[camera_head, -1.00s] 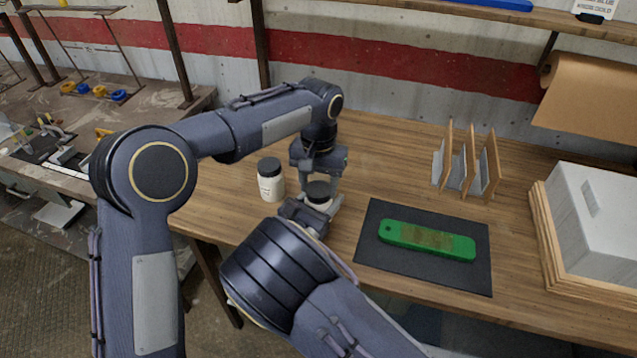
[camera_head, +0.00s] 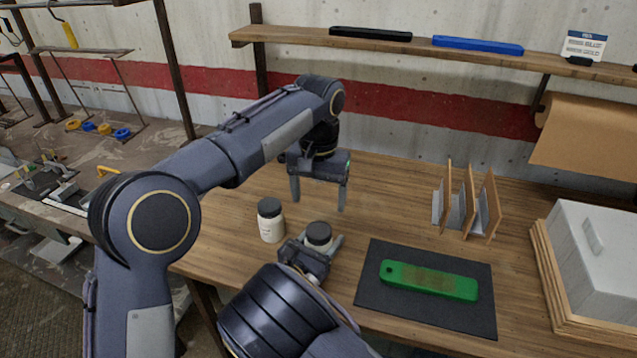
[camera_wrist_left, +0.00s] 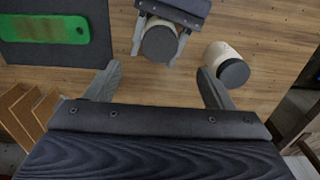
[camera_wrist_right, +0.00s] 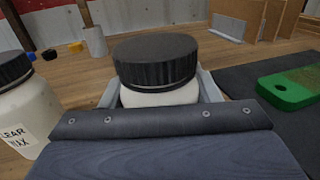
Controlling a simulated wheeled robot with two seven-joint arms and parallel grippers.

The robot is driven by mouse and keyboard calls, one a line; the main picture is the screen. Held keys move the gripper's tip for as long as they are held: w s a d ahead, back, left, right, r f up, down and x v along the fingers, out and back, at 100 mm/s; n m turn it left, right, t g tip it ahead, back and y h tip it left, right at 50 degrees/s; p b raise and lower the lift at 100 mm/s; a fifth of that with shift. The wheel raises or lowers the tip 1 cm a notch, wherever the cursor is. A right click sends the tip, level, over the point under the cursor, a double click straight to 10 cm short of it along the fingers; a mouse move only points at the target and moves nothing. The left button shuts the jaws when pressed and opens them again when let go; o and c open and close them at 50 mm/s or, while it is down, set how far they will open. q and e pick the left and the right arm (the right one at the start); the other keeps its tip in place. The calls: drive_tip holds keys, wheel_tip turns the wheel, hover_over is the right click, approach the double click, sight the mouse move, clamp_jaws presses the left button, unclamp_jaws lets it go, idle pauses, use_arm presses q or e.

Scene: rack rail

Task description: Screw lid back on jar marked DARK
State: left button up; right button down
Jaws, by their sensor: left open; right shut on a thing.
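A white jar with a ribbed black lid (camera_wrist_right: 156,62) is between the fingers of my right gripper (camera_head: 317,240), upright at the table's front. The lid sits level on the jar's mouth; how tight it is cannot be told. No label shows on this jar. The left wrist view shows its lid from above (camera_wrist_left: 160,43). My left gripper (camera_head: 319,200) is open and empty, raised above and behind the held jar. A second white jar (camera_head: 271,227) with a black lid stands free beside it on the left; its label reads about "CLEAR WAX" in the right wrist view (camera_wrist_right: 22,118).
A dark mat (camera_head: 470,317) with a green bar (camera_head: 430,280) lies right of the jars. An upright slotted rack (camera_head: 466,212) stands behind it. A grey block on a wooden base (camera_head: 548,270) is at the far right. Bare tabletop lies behind the jars.

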use_arm(q)
drive_tip(key=shift+r, duration=1.7)
use_arm(e)
drive_tip(key=shift+c, duration=2.1)
unclamp_jaws()
use_arm(q)
drive_tip(key=shift+f+b, duration=0.65)
use_arm(e)
drive_tip(key=shift+v, duration=3.95)
drive_tip(key=shift+f, duration=0.1)
